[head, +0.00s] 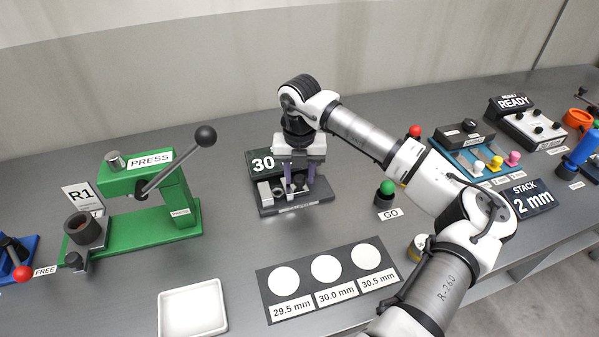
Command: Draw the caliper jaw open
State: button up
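The caliper (292,208) is a dark grey base with metal blocks and a dark knob, standing mid-bench beside a dark display reading 30 (263,163). My gripper (298,186) points straight down over the caliper, in front of the display. Its two purplish fingers are a little apart and reach down around the upper part of the caliper, near the dark knob. Whether they touch or hold the knob cannot be told at this size. The gripper body and fingers hide part of the jaw, so its opening is unclear.
A green press (155,210) with a ball-ended lever stands left. A GO button (387,188) is right of the caliper, under my arm. In front lie a white tray (193,309) and a three-circle size card (305,304). The STACK display (530,197) and READY panel (513,103) are right.

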grip_shut()
jog(key=shift+w+d+f+b, duration=0.1)
jog(key=shift+w+d+b, duration=0.05)
jog(key=shift+d+b, duration=0.3)
jog(key=shift+w+d+b, duration=0.3)
jog(key=shift+d+b, duration=0.35)
jog(key=shift+d, duration=0.35)
jog(key=shift+o, duration=1.5)
grip_release()
jog(key=shift+d, duration=0.1)
jog(key=shift+r, duration=0.2)
notch_tip(320, 180, up, 14)
jog(key=b, duration=0.3)
